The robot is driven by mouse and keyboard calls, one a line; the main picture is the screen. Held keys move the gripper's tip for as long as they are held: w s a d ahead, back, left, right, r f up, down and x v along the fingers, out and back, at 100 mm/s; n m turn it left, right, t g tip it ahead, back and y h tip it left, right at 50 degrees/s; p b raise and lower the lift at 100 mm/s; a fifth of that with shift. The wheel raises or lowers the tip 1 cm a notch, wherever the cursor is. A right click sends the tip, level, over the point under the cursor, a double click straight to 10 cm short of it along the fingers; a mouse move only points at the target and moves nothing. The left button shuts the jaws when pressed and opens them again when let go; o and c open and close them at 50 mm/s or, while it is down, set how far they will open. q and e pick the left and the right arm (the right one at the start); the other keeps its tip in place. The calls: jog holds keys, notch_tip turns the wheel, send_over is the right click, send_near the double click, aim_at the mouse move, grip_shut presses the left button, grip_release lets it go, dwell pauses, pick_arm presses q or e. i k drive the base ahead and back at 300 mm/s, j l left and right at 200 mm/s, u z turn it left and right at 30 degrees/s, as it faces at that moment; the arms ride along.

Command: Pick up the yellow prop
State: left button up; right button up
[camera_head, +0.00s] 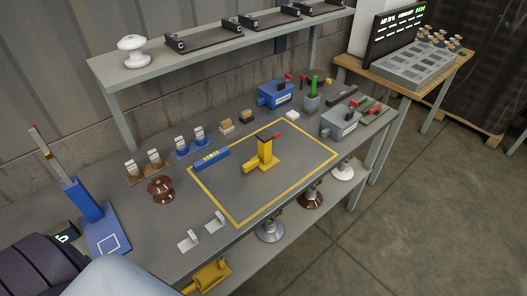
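A yellow prop (264,152) stands upright on the grey workbench (155,240), inside a yellow outlined rectangle. It has a post, a foot reaching to the left and a small red piece at its top. A second yellow object (211,275) lies on the lower shelf at the bottom, partly hidden by the bench edge and cut by the frame. My arm parts show at the bottom left. Neither gripper's fingers are in view, and nothing of mine touches the upright yellow prop.
A blue level-like bar (211,158) lies left of the prop. A brown insulator (161,189), a blue stand (84,200) and a blue vise (275,94) stand around it. A grey vise (339,122) is at right. An upper shelf (225,48) overhangs the back.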

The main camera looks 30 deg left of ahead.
aim_at(265, 160)
jog(key=u, duration=0.75)
jog(key=i+l+u, duration=0.2)
jog(key=u, duration=0.25)
jog(key=i+l+u, duration=0.1)
jog(key=l+u, duration=0.3)
jog(key=i+l+u, duration=0.1)
jog(key=l+u, duration=0.2)
jog(key=u, duration=0.15)
jog(key=i+l+u, duration=0.1)
jog(key=l, duration=0.6)
jog(key=l+u, duration=0.1)
jog(key=l, duration=0.6)
jog(key=i, duration=0.05)
